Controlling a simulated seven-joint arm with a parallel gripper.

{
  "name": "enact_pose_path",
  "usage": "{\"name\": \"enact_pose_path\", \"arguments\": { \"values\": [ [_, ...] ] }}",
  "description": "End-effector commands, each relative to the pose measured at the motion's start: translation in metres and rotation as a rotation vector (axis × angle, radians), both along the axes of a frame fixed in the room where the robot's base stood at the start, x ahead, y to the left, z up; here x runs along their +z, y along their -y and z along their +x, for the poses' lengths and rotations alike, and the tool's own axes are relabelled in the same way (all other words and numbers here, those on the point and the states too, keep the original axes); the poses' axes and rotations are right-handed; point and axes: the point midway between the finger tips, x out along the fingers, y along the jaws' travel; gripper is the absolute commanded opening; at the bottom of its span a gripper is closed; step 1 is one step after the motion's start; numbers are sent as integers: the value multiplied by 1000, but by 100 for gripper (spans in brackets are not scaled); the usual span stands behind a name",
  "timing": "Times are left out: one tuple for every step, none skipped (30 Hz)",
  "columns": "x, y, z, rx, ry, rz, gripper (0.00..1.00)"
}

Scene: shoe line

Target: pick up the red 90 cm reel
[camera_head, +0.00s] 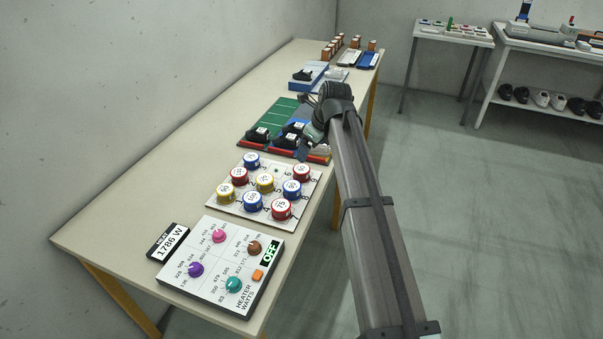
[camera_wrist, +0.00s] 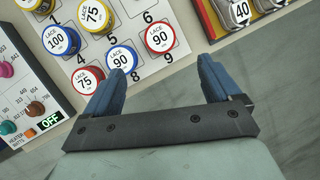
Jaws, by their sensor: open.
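The red 90 cm reel (camera_wrist: 160,38) shows in the wrist view, a round reel with a red rim and a white top marked LACE 90. In the head view it is the red reel (camera_head: 302,172) at the board's right edge, beside the forearm. My gripper (camera_wrist: 160,65) is open and empty; in the wrist picture the reel lies beyond the gap between its blue fingertips, apart from both. In the head view the gripper (camera_head: 306,143) hangs near the board's far right corner, partly hidden by my wrist.
The white numbered board (camera_head: 222,209) holds several other reels, including a blue 90 reel (camera_wrist: 122,58) beside the red one and a red 75 reel (camera_wrist: 88,80). A heater panel (camera_head: 220,265) is at the near end. Trays with dark shoes (camera_head: 258,136) lie beyond the board.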

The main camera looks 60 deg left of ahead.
Motion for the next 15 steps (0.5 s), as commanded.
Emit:
{"name": "enact_pose_path", "arguments": {
  "values": [
    [0,1,0,-59,-25,-8,90],
    [0,1,0,-94,-39,-11,90],
    [0,1,0,-135,-56,-16,90],
    [0,1,0,-162,-67,-18,90],
    [0,1,0,-185,-77,-20,90],
    [0,1,0,-211,-87,-22,90],
    [0,1,0,-226,-93,-23,90],
    [-1,1,0,-240,-98,-24,90],
    [-1,1,0,-251,-103,-25,90],
    [-2,0,0,-257,-106,-25,90],
    [-2,0,0,-262,-108,-26,90],
    [-4,-1,0,-264,-109,-26,90],
    [-6,-2,-1,-265,-109,-26,90],
    [-8,-2,-1,-265,-109,-27,90],
    [-12,-4,-1,-264,-109,-27,90]
  ]
}}
